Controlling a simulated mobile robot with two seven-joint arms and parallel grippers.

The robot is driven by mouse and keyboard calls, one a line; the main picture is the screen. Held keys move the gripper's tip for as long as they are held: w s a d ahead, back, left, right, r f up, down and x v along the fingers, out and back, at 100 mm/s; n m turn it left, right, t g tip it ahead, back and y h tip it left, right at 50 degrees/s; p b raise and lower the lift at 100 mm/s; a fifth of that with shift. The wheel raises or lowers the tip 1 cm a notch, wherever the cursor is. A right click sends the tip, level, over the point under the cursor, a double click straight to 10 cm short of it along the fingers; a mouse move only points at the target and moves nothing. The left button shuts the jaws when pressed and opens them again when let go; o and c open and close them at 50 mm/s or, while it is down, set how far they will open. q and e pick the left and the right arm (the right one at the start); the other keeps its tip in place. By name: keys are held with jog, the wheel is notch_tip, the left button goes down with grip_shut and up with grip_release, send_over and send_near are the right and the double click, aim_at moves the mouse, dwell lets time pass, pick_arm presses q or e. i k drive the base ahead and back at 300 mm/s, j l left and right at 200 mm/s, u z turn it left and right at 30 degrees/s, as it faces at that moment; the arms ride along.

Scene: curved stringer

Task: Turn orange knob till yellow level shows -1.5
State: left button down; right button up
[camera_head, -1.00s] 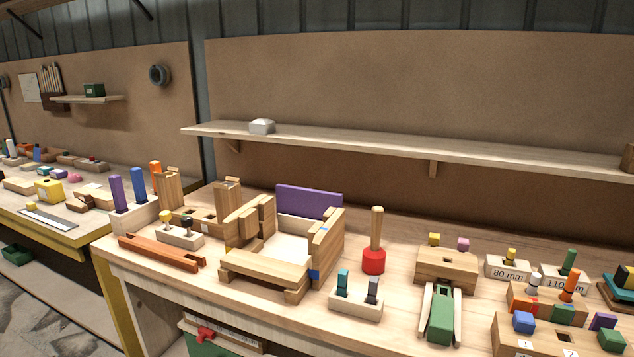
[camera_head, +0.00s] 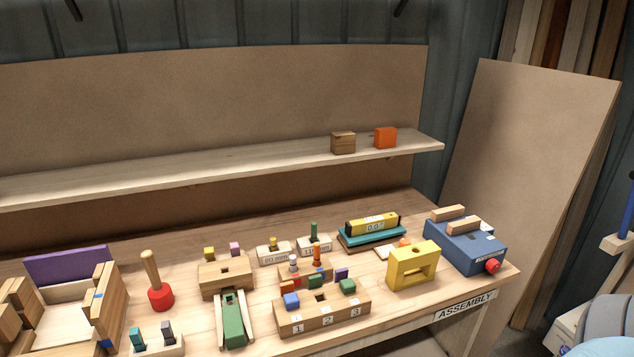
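The yellow level (camera_head: 372,223) lies on a teal plate (camera_head: 370,237) over a wooden base near the back right of the bench. Its small display seems to read about 0.0, but the digits are tiny. The orange knob (camera_head: 403,243) sits at the front right of this base, partly hidden behind a yellow block frame. Neither of my grippers is in view.
The yellow block frame (camera_head: 413,266) stands just in front of the knob. A blue box (camera_head: 466,247) with a red knob (camera_head: 493,265) is to the right. A wooden block numbered 1 to 3 (camera_head: 322,315) is at the front left. A shelf (camera_head: 230,171) runs behind.

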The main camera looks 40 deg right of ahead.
aim_at(403, 242)
jog(key=k+l+z, duration=0.1)
jog(key=l+z, duration=0.7)
jog(key=l, duration=0.15)
jog(key=l+z, duration=0.4)
jog(key=i+l, duration=0.05)
